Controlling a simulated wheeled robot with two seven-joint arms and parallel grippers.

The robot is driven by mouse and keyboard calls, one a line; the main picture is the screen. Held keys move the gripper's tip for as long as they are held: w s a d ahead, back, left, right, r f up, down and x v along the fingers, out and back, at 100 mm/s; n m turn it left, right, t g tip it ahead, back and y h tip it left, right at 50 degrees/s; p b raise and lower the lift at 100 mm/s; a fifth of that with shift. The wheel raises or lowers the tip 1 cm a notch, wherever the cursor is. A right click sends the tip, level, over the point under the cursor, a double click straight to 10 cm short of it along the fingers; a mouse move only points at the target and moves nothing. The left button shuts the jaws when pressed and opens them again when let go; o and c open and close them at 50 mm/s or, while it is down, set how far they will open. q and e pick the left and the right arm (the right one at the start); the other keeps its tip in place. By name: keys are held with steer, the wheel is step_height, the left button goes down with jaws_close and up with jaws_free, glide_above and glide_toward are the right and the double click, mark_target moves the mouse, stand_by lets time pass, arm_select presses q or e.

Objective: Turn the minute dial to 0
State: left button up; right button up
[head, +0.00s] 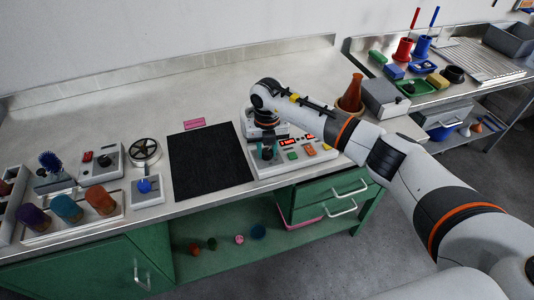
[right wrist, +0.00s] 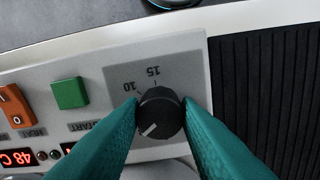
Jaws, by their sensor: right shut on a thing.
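The minute dial (right wrist: 158,118) is a round black knob with a white pointer line, on a grey plate of the oven's control panel (right wrist: 190,55). In the right wrist view its pointer is toward the lower left. The printed marks 10 and 15 appear upside down above the knob; other marks are hidden behind the fingers. My right gripper (right wrist: 160,107) has its two teal fingers on either side of the knob, shut on it. In the head view the right arm reaches over the panel (head: 292,155), and the gripper mostly hides the dial. My left gripper is out of view.
A green START button (right wrist: 69,93), an orange HEAT button (right wrist: 14,104) and a red display reading 48 C (right wrist: 18,158) are beside the dial. A black ribbed mat (head: 208,160) lies left of the panel. A brown flask (head: 351,93) stands behind the arm.

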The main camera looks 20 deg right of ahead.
mark_target(267, 151)
steer(key=n+b, duration=0.4)
steer(key=n, duration=0.1)
steer(key=shift+f+n, duration=0.2)
steer(key=shift+n, duration=0.1)
steer(key=n+b, duration=0.2)
steer(key=n, duration=0.1)
steer(key=shift+r+b, duration=0.1)
steer(key=shift+b, duration=0.2)
steer(key=shift+r+n+b, duration=0.1)
steer(key=shift+n+b, duration=0.55)
steer(key=shift+n, duration=0.45)
steer(key=o, duration=1)
steer(key=shift+c, duration=0.2)
steer(key=shift+r, duration=0.1)
step_height(267, 151, up, 12)
steer(key=b, duration=0.1)
steer(key=shift+b, duration=0.4)
